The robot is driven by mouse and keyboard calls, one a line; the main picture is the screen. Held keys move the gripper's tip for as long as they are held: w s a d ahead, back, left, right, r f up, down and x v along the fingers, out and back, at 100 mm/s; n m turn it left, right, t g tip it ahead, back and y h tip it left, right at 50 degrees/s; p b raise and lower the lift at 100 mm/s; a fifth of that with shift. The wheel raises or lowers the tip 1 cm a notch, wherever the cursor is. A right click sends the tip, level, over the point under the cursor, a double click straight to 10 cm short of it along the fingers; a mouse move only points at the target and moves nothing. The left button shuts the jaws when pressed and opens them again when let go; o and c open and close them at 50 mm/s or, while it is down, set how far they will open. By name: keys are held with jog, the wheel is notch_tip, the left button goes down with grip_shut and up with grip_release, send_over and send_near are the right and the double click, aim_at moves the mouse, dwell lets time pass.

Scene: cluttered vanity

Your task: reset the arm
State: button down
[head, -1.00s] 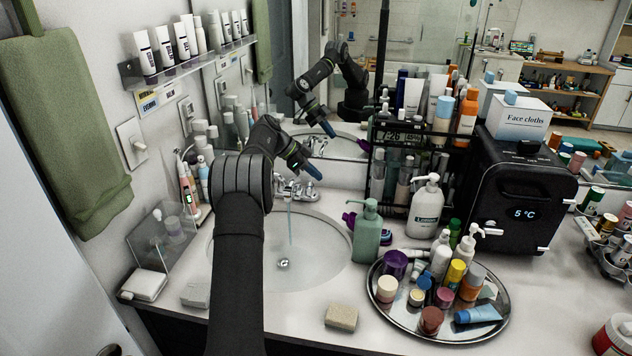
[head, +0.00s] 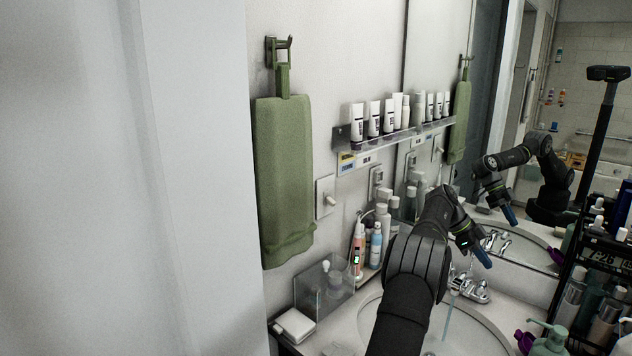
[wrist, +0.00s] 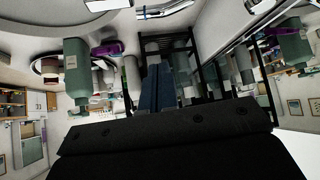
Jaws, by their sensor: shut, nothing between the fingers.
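My gripper (head: 484,257) is over the sink basin (head: 472,340), near the chrome faucet (head: 468,288), with its blue fingertips pointing down and right. In the wrist view its blue fingers (wrist: 157,88) lie side by side, shut and empty. Water runs from the faucet into the basin. My arm reaches up from the bottom of the head view and hides part of the basin. The mirror shows a reflection of my arm.
A shelf of white tubes (head: 395,134) and a green towel (head: 283,175) are on the left wall. A clear holder (head: 324,287) stands left of the sink. A black rack (head: 597,275) with bottles and a green pump bottle (head: 549,340) are at the right.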

aim_at(485, 285)
jog(key=f, duration=0.2)
jog(key=d+f, duration=0.1)
jog(key=f, duration=0.1)
jog(key=s+f, duration=0.1)
jog(key=f, duration=0.2)
jog(key=shift+s+d, duration=0.1)
jog(key=shift+d, duration=0.2)
